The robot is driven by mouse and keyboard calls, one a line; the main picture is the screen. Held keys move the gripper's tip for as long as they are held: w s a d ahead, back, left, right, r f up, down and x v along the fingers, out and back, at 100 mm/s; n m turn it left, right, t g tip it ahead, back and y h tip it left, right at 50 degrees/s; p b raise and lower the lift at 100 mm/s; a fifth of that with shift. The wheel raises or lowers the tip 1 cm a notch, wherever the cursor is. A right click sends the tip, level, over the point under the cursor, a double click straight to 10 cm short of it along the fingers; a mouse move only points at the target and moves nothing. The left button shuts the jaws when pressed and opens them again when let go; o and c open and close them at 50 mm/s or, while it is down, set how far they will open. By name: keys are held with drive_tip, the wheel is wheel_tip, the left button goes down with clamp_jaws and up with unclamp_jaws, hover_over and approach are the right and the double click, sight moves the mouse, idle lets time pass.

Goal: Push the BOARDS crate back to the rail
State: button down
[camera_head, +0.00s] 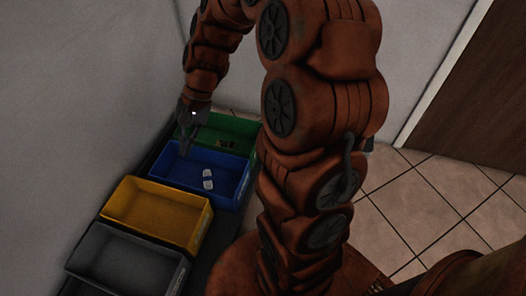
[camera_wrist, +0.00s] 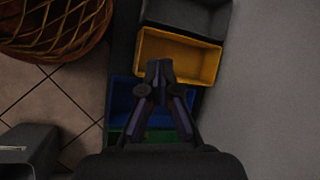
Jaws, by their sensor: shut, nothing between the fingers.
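Four crates stand in a row along the wall: green (camera_head: 238,127), blue (camera_head: 170,180), yellow (camera_head: 150,233) and grey (camera_head: 105,276). No label is readable, so I cannot tell which is the BOARDS crate. The blue crate (camera_wrist: 121,88) and the green crate seem to stand farther out from the wall than the yellow (camera_wrist: 180,36) and grey ones. Two pale pieces (camera_head: 208,179) lie in the blue crate; small dark pieces lie in the green one. My gripper (camera_head: 184,152) is shut and empty, pointing down over the left end of the blue crate; the wrist view shows its closed tips (camera_wrist: 158,66).
The crates rest on a dark surface (camera_wrist: 122,45) beside a pale wall (camera_head: 60,110). I cannot make out the rail. Tiled floor (camera_head: 430,200) is open at right, with a brown door (camera_head: 480,90) beyond.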

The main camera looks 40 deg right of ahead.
drive_tip(key=w+d+f+m+t+y+b, duration=0.1)
drive_tip(key=w+d+f+m+t+b, duration=0.25)
drive_tip(key=w+d+f+m, duration=0.5)
drive_tip(key=w+d+f+m+t+y+b, duration=0.15)
drive_tip(key=w+d+f+m+b, duration=0.35)
drive_tip(key=d+f, duration=0.6)
drive_tip(key=s+d+f+m+t+h+b, duration=0.2)
drive_tip(key=d+f+m, duration=0.2)
drive_tip(key=d+f, duration=0.8)
drive_tip(key=s+d+f+m+t+h+b, duration=0.2)
drive_tip(key=s+d+f+m, duration=0.15)
drive_tip(key=d+f, duration=0.75)
drive_tip(key=b+x, duration=0.4)
drive_tip(key=x, duration=0.6)
drive_tip(key=shift+w+d, duration=0.25)
drive_tip(key=shift+m, duration=0.3)
